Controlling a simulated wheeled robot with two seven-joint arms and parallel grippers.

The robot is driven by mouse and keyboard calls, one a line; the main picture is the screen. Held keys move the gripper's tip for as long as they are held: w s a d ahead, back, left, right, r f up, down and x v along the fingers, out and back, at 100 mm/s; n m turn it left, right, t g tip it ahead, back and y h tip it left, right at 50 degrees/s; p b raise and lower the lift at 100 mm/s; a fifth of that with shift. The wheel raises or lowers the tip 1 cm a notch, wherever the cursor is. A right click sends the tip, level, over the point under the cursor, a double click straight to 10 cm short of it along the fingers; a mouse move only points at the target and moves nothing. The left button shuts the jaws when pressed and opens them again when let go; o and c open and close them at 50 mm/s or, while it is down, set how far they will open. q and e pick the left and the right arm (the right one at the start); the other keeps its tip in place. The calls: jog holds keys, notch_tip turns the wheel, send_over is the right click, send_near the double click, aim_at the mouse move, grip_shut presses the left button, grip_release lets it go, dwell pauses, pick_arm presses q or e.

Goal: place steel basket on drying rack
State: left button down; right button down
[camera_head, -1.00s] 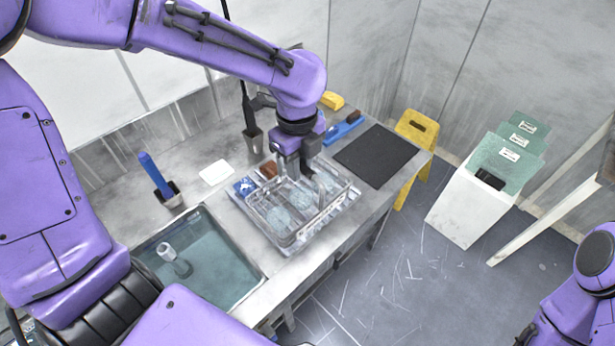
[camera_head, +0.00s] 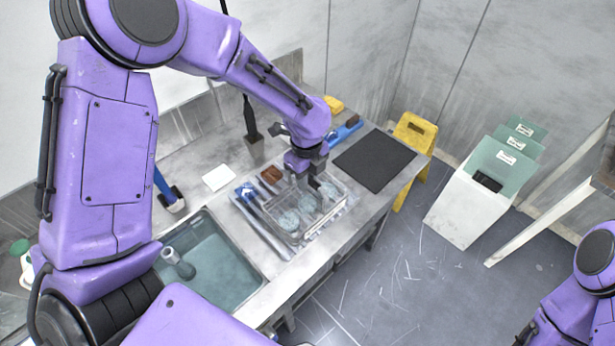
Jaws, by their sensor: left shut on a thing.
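The steel basket (camera_head: 298,238) is a wire-sided basket on the counter right of the sink, with several pale round discs inside. My left gripper (camera_head: 314,188) reaches down over it from behind and is shut on the basket; the exact contact is partly hidden by the gripper body. Metal rails (camera_head: 262,235) show at the basket's left side and may belong to the drying rack, which I cannot make out clearly. I cannot tell whether the basket touches the surface beneath. My right arm shows at the lower right, its gripper out of view.
A water-filled sink (camera_head: 222,262) lies left of the basket. A blue-and-white packet (camera_head: 246,190) and brown blocks (camera_head: 271,174) are behind it. A black mat (camera_head: 374,160) lies to the right.

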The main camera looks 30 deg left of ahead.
pick_arm(q)
jog(key=c, duration=1)
grip_release()
jog(key=shift+s, duration=0.1)
jog(key=shift+o, duration=0.2)
jog(key=shift+f, duration=0.1)
notch_tip(320, 180, up, 12)
jog(key=b, duration=0.1)
jog(key=shift+b, duration=0.35)
